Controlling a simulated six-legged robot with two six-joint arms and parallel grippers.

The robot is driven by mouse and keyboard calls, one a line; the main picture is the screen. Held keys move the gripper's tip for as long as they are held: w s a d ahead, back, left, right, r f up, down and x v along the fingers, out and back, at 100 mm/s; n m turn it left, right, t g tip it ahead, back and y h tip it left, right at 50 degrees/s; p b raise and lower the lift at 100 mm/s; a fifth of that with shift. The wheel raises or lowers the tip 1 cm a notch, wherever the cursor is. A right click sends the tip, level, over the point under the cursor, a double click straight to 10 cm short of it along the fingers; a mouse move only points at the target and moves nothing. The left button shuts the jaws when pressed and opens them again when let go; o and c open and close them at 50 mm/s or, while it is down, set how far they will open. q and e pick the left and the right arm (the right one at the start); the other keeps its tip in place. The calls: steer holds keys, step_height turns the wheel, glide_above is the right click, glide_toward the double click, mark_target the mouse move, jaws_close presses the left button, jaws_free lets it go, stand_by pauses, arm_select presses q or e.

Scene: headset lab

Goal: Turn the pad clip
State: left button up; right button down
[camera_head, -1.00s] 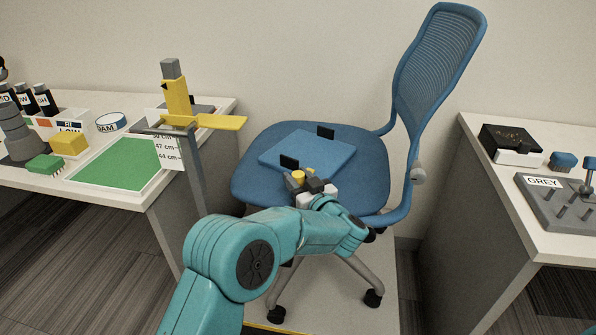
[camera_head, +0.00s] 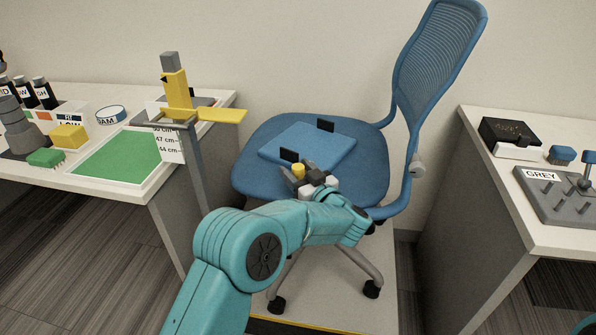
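A blue pad (camera_head: 318,146) lies on the seat of the blue chair (camera_head: 258,180). One black clip (camera_head: 289,155) stands at the pad's near left edge, and another black clip (camera_head: 325,125) stands at its far edge. A short yellow knob (camera_head: 298,171) shows just in front of the near clip. My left gripper (camera_head: 310,175) is at the pad's near edge, with its dark fingers just right of the yellow knob. I cannot tell whether the fingers touch the knob or how far apart they are. My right gripper is out of view.
A left table holds a green mat (camera_head: 115,158), a yellow block (camera_head: 69,137) and a yellow gauge on a post (camera_head: 176,90). A right table holds a black box (camera_head: 510,131) and a grey peg board (camera_head: 560,200). The chair's mesh back (camera_head: 440,60) rises at the right.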

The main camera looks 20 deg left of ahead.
arm_select(q)
steer(key=p+v, duration=0.1)
steer(key=v, duration=1.5)
steer(key=shift+p, duration=0.4)
steer(key=shift+s+d, duration=0.1)
steer(key=shift+s, duration=0.05)
